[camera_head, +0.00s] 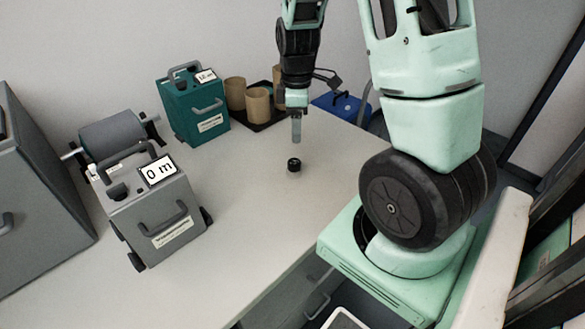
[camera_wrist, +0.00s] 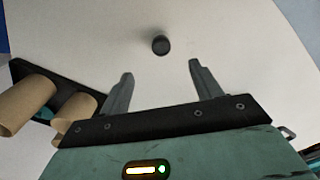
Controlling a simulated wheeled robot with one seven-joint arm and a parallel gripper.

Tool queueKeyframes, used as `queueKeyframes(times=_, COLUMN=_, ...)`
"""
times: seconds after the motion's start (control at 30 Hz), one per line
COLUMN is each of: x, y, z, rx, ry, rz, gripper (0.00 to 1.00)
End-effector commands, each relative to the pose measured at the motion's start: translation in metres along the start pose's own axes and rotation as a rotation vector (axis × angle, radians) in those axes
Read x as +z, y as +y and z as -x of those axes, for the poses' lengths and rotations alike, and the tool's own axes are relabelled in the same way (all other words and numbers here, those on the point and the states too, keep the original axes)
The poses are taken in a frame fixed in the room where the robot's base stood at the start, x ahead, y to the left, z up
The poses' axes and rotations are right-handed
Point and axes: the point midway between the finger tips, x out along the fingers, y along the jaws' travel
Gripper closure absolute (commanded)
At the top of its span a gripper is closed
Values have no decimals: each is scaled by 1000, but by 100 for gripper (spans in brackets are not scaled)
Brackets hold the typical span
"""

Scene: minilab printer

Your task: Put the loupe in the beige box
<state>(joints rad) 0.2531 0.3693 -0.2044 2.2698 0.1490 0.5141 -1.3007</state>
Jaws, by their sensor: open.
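The loupe (camera_head: 294,165) is a small black cylinder standing on the white table, and it also shows in the wrist view (camera_wrist: 161,45). My gripper (camera_head: 296,138) is above the table, a little behind the loupe in the head view. In the wrist view my gripper (camera_wrist: 160,72) is open and empty, with the loupe beyond the fingertips and between their lines. Nothing touches the loupe. I cannot make out a box that is clearly beige; beige cups (camera_head: 258,105) stand in a dark tray (camera_head: 262,124) at the back.
A grey device (camera_head: 150,215) with a "0 m" label stands at the left. A teal case (camera_head: 192,110) with a handle stands behind it. A blue object (camera_head: 342,106) is at the back right. The table around the loupe is clear; its right edge runs beside my base.

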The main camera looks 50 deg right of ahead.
Motion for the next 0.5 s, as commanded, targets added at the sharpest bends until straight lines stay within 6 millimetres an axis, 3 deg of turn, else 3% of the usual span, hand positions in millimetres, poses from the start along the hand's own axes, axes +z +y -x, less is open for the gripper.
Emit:
queueKeyframes(times=0.1, x=1, y=-2, z=-28, rx=-7, ry=-4, rz=0, gripper=36)
queueKeyframes(times=0.3, x=0, y=-1, z=-63, rx=-4, ry=-2, rz=-1, gripper=36)
queueKeyframes(times=0.5, x=-1, y=-1, z=-78, rx=-1, ry=-1, rz=0, gripper=36)
